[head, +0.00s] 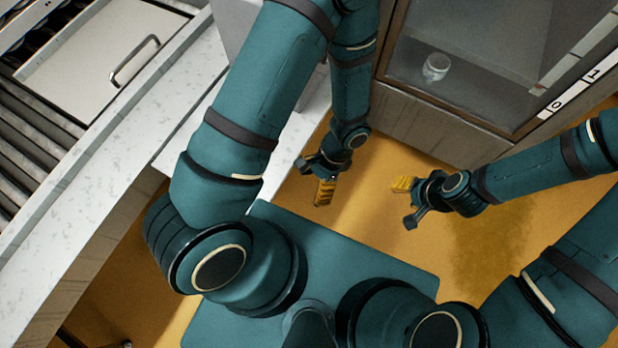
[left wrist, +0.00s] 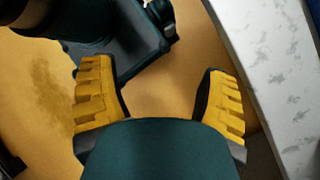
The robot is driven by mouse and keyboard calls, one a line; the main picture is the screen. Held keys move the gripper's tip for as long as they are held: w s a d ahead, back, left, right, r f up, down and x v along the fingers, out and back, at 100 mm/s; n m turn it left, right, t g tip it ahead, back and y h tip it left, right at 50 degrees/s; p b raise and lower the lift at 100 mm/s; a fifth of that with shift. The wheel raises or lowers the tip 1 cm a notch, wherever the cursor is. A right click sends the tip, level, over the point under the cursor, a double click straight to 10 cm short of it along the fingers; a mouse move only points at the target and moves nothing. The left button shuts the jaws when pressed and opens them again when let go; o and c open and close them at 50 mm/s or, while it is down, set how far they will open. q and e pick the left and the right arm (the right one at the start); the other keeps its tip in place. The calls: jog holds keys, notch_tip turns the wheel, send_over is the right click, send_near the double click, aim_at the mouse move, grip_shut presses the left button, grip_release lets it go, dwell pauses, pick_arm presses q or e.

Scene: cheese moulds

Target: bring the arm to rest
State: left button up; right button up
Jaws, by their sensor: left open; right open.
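My left gripper (head: 314,180) hangs over the orange floor in the head view, beside the cabinet and clear of the counter. In the left wrist view the yellow-padded fingers of my left gripper (left wrist: 162,100) stand wide apart with nothing between them but floor. My right gripper (head: 406,202) is to the right of it in the head view, over the floor, open, with nothing seen in it. The two grippers are apart from each other. No cheese mould can be made out in either view.
A pale speckled counter (head: 95,215) runs along the left; its edge also shows in the left wrist view (left wrist: 270,75). A glass-fronted cabinet (head: 425,125) stands at the top right, with a small clear jar (head: 436,67) behind the glass. Open orange floor (head: 350,215) lies below the grippers.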

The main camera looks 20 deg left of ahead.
dwell(0.6)
pick_arm(q)
jog(key=w+d+n+t+h, duration=0.1)
jog(key=w+n+t+h, duration=0.4)
jog(key=n, duration=0.6)
jog(key=shift+w+d+r+t+h, duration=0.35)
jog(key=shift+t+h, duration=0.25)
jog(key=shift+t, duration=0.4)
